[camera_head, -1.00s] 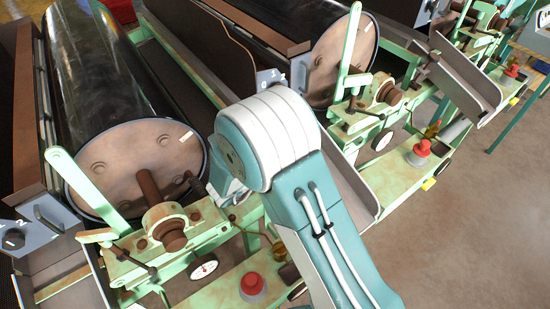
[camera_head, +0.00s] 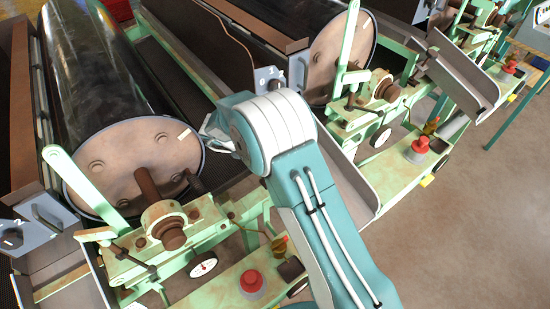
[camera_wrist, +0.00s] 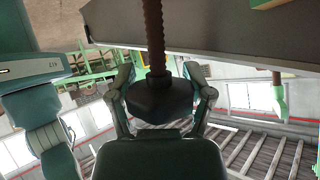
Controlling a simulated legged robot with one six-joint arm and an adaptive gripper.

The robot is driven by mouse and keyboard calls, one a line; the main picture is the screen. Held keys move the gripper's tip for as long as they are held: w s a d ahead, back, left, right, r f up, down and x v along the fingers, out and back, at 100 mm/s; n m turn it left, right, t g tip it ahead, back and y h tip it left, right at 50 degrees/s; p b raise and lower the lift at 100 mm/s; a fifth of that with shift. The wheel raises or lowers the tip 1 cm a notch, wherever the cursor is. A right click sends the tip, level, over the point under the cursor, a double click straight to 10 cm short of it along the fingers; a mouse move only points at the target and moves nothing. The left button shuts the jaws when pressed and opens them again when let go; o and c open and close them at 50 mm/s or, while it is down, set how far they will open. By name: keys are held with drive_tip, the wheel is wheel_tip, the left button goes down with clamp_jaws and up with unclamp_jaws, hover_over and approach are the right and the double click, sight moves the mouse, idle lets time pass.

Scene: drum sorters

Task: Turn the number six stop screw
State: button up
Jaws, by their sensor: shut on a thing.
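In the wrist view, a stop screw (camera_wrist: 155,35) with a rusty threaded shaft runs up from a dark, faceted knob (camera_wrist: 160,100). My gripper (camera_wrist: 165,92) has one finger on each side of this knob and is shut on it. The shaft's top end runs out of the picture. In the head view, my gripper (camera_head: 213,130) shows only in part at the left of my wrist, in front of the near drum's end disc. The held screw cannot be made out there, and I can read no number six on it.
The near drum (camera_head: 105,75) has a pale green lever (camera_head: 85,180) and a bearing block (camera_head: 165,225) at its front. A dial gauge (camera_head: 203,267) and a red button (camera_head: 251,281) sit below. A second drum end (camera_head: 340,60) stands to the right. Bare floor lies at the right.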

drive_tip(key=m+g, duration=0.1)
drive_tip(key=m+g+y, duration=0.1)
drive_tip(key=shift+s+f+g, duration=0.2)
drive_tip(key=shift+s+g, duration=0.1)
drive_tip(key=shift+g, duration=0.1)
drive_tip(key=shift+s+a+r+m+g+y, duration=0.1)
drive_tip(key=shift+m+g+y, duration=0.5)
drive_tip(key=shift+m+y, duration=0.05)
drive_tip(key=shift+s+a+m+g+y, duration=0.1)
drive_tip(key=shift+m+g+y, duration=0.5)
drive_tip(key=shift+m+y, duration=0.05)
drive_tip(key=shift+c, duration=0.2)
drive_tip(key=shift+a, duration=0.1)
drive_tip(key=o, duration=1.1)
drive_tip(key=shift+w, duration=0.1)
drive_tip(key=shift+a, duration=0.15)
drive_tip(key=shift+w+r, duration=0.1)
